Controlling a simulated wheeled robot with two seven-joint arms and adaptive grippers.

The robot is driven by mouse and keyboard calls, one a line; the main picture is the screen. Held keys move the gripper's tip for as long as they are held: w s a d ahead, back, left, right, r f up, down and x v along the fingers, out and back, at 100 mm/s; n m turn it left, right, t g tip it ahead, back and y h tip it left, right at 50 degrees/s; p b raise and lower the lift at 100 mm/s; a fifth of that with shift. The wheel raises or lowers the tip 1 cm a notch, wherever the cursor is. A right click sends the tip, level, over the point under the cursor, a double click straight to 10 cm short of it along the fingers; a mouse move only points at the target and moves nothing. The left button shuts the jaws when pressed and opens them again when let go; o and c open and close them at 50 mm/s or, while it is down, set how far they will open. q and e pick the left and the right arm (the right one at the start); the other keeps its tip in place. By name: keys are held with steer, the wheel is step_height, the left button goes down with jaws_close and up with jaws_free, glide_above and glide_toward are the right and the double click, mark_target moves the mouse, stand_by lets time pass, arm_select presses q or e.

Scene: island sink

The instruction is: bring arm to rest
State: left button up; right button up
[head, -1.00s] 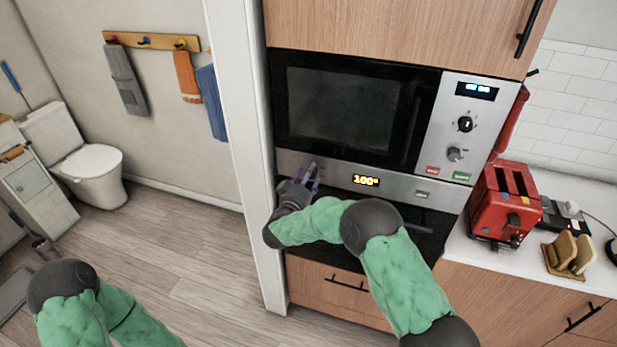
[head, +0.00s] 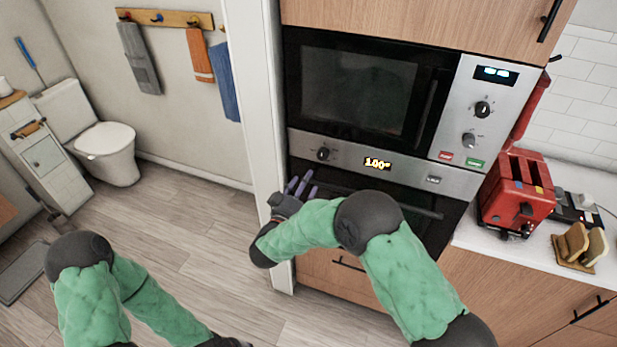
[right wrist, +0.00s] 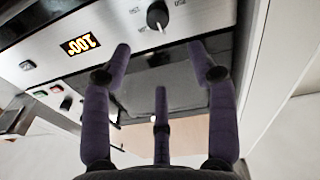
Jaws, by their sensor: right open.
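My right gripper (head: 299,186) is in front of the oven (head: 400,200), just below its control strip and left knob (head: 323,153). In the right wrist view its purple fingers (right wrist: 160,85) are spread apart with nothing between them. The oven front, the knob (right wrist: 158,15) and the lit display (right wrist: 80,45) show upside down beyond the fingers. Whether a finger touches the oven cannot be told. My left arm (head: 130,295) is low at the left of the head view, and its gripper is not clearly visible.
A microwave (head: 360,95) is built in above the oven. A red toaster (head: 515,190) and a rack of toast (head: 580,245) stand on the counter at the right. A white wall edge (head: 262,150) is close left of my right gripper. The floor at left is mostly clear.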

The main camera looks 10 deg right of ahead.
stand_by(0.5)
steer(key=s+f+n+g+y+b, duration=0.1)
steer(key=s+f+g+y, duration=0.15)
steer(key=f, duration=0.65)
steer(key=s+f+n+g+y+b, duration=0.15)
steer(key=f+y, duration=0.25)
steer(key=f, duration=0.5)
steer(key=s+f+g+y, duration=0.1)
steer(key=s+f+y, duration=0.15)
steer(key=f, duration=0.55)
steer(key=s+a+f+g+y, duration=0.1)
steer(key=s+f+g+y, duration=0.2)
steer(key=s, duration=1)
steer(key=s+a+f+g+y+b, duration=0.1)
steer(key=s+a+f+g+y, duration=0.1)
steer(key=s+f+g, duration=0.4)
steer(key=s+f+y, duration=0.1)
steer(key=s+f, duration=0.2)
steer(key=s, duration=0.4)
steer(key=shift+s+a+f+g+b, duration=0.2)
steer(key=shift+f+g+b, duration=0.1)
steer(key=shift+f+g, duration=0.1)
steer(key=shift+w+m, duration=0.1)
steer(key=shift+m, duration=0.15)
